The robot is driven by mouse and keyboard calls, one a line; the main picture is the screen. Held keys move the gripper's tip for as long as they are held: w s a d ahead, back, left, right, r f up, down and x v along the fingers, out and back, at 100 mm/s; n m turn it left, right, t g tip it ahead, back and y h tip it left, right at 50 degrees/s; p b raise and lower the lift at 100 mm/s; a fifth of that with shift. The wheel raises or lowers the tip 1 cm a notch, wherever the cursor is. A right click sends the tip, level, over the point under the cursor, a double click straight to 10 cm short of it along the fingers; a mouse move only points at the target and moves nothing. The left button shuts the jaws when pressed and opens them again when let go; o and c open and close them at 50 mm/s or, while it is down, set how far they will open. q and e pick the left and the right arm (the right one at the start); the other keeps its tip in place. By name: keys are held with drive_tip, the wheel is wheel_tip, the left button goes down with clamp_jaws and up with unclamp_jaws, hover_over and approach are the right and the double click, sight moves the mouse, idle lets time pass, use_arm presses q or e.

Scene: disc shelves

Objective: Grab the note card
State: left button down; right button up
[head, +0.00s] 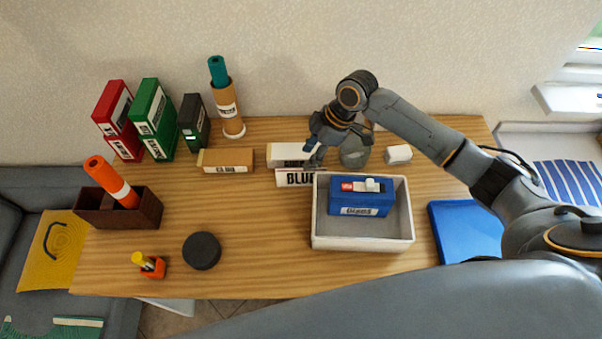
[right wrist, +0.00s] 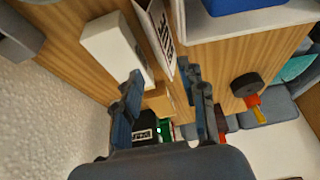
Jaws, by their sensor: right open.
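The note card (head: 296,178) is white with large black letters reading "BLUE". It stands upright on the table, at the left rear of the white tray and in front of a white box. In the right wrist view the card (right wrist: 158,38) is seen at a steep angle, its near end close to the gap between my fingers. My right gripper (head: 313,154) is open and empty, just above and behind the card; its two fingers (right wrist: 162,74) are spread apart. My left gripper is not in view.
The white tray (head: 362,243) holds a blue box (head: 360,209). A white labelled box (head: 287,154) and a cardboard box (head: 226,160) lie near the card. A glass jar (head: 354,153) stands beside my gripper.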

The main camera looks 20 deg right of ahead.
sight(301, 174)
drive_tip(key=p+x, duration=0.1)
drive_tip(key=x, duration=0.1)
drive_tip(key=p+x, duration=0.1)
drive_tip(key=x, duration=0.1)
drive_tip(key=shift+s+f, duration=0.1)
drive_tip(key=shift+s, duration=0.15)
drive_tip(key=shift+w+a+f, duration=0.15)
drive_tip(key=shift+a+f, duration=0.05)
drive_tip(key=shift+f, duration=0.35)
drive_tip(key=c, duration=0.8)
